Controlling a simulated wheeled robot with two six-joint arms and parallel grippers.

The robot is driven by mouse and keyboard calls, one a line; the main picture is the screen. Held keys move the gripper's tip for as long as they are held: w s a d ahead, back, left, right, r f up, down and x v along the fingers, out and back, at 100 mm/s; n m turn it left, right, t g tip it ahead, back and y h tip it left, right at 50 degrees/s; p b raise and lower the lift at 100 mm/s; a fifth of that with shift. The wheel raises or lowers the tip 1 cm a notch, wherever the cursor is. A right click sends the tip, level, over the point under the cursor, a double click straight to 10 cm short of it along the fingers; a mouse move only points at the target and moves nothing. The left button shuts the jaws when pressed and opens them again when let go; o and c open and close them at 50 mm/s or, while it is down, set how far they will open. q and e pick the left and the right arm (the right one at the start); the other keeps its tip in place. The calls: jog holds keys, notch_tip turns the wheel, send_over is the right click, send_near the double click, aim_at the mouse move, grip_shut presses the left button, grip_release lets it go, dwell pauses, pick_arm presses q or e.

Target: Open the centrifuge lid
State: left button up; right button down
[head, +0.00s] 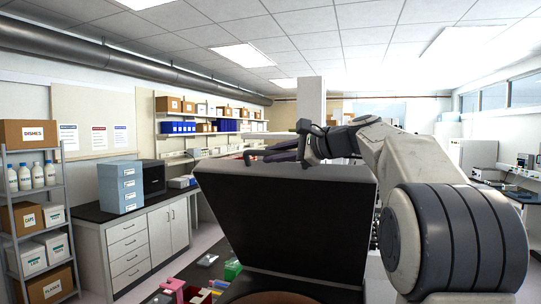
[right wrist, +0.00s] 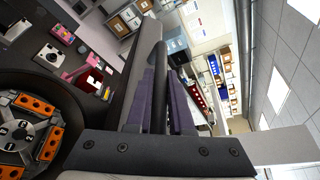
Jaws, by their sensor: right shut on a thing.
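The centrifuge lid (head: 285,220) is a large dark panel in the middle of the head view, standing raised and tilted, with its inner face toward me. My right gripper (head: 282,152) is at the lid's top edge. In the right wrist view its purple-padded fingers (right wrist: 160,95) are shut around the dark bar of the lid handle (right wrist: 160,58). The centrifuge rotor (right wrist: 25,132), with orange inserts, shows uncovered at the lower left of that view. Most of the centrifuge body is hidden in the head view. My left gripper is in neither view.
Small coloured items, pink and green (head: 232,270), lie on the bench left of the lid. A side counter (head: 143,212) with a blue drawer box (head: 121,187) and a shelf rack (head: 40,225) stand farther left. The air above the lid is clear.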

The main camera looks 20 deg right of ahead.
jog(key=c, duration=0.8)
grip_release()
jog(key=shift+s+d, duration=0.1)
jog(key=shift+s+d+b, duration=0.2)
jog(key=shift+s+b, duration=0.05)
jog(key=shift+b, duration=0.1)
jog(key=b+v, duration=0.3)
jog(key=v, duration=0.6)
jog(key=shift+s+r, duration=0.15)
jog(key=shift+s, duration=0.1)
